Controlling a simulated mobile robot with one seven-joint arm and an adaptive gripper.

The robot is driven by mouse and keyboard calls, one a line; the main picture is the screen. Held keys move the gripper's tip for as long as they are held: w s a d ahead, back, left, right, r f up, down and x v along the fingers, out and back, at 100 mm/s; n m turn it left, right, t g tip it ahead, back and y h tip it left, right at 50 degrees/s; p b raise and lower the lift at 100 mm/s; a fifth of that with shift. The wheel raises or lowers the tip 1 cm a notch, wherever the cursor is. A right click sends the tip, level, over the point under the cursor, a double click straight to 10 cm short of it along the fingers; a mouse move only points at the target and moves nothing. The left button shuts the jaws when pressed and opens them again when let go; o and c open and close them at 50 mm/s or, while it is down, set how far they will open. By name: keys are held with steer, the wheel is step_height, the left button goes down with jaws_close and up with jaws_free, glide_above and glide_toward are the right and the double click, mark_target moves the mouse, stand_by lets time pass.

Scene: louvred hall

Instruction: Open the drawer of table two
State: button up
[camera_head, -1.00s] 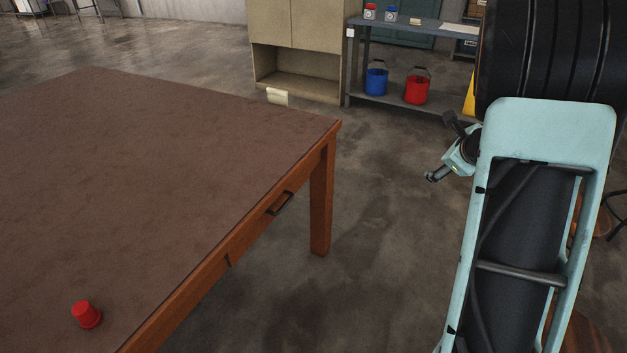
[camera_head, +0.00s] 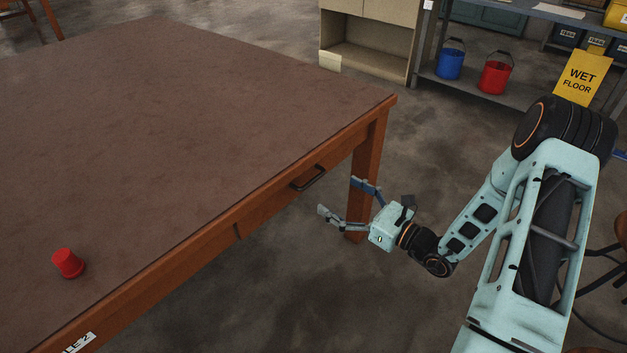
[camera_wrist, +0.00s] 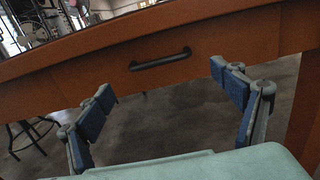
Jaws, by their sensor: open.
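The table (camera_head: 180,120) has a brown top and an orange-brown wooden frame; a partly cut-off white label (camera_head: 78,343) on its near edge ends in "2". Its drawer (camera_head: 290,190) looks closed, with a dark bar handle (camera_head: 308,178) on the front. The wrist view shows the drawer front (camera_wrist: 215,45) with the handle (camera_wrist: 160,60) running across, slightly tilted. My gripper (camera_head: 340,196) is open and empty in front of the drawer, near the table leg. In the wrist view its two fingers (camera_wrist: 165,82) are spread wide, with the handle beyond and between them, not touching.
The table leg (camera_head: 368,165) is close behind my gripper. A yellow wet floor sign (camera_head: 581,76), a blue bucket (camera_head: 450,62) and a red bucket (camera_head: 494,75) are at the back right. Floor in front of the drawer is clear.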

mark_target(314, 179)
steer(key=b+x, duration=0.2)
steer(key=x, duration=0.7)
steer(key=shift+c, duration=0.4)
steer(key=c, duration=1.3)
steer(key=shift+d, duration=0.15)
